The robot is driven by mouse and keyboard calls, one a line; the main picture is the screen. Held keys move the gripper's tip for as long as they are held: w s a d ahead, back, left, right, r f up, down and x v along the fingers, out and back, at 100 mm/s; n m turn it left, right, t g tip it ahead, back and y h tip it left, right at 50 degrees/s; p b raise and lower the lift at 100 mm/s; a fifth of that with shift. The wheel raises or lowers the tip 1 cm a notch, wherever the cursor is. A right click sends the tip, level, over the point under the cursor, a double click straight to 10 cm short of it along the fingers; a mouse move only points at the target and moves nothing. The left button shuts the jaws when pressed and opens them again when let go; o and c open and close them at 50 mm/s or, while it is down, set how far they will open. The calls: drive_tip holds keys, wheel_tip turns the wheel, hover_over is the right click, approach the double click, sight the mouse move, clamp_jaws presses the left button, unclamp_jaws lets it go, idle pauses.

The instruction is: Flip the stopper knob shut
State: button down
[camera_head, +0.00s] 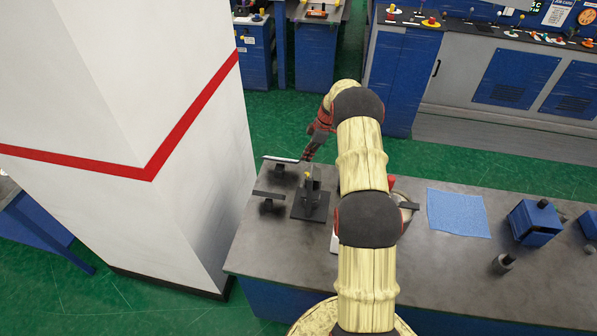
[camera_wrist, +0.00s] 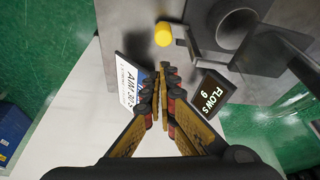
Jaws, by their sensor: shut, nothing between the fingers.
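The stopper knob, a yellow cap (camera_wrist: 162,35) at the end of a grey lever (camera_wrist: 190,45), shows at the top of the wrist view. The lever reaches to a dark fixture with a round hollow opening (camera_wrist: 237,28). In the head view the yellow knob (camera_head: 308,175) is small, on the dark stand (camera_head: 311,205) near the table's left end. My gripper (camera_wrist: 164,82) is shut and empty, its fingertips just below the knob in the wrist view and apart from it in the picture. In the head view my gripper (camera_head: 307,153) is beside the stand's top.
A white card reading "AIM 30.5" (camera_wrist: 129,82) and a black display reading "FLOWS 9" (camera_wrist: 211,87) flank my fingers. A white pillar (camera_head: 200,150) stands left of the grey table (camera_head: 290,250). A blue cloth (camera_head: 458,213) and blue box (camera_head: 533,222) lie right.

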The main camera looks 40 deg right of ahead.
drive_tip(key=p+x, duration=0.1)
drive_tip(key=x, duration=0.9)
drive_tip(key=s+d+b, duration=0.2)
drive_tip(key=s+d, duration=0.1)
drive_tip(key=shift+s, duration=0.2)
idle(0.3)
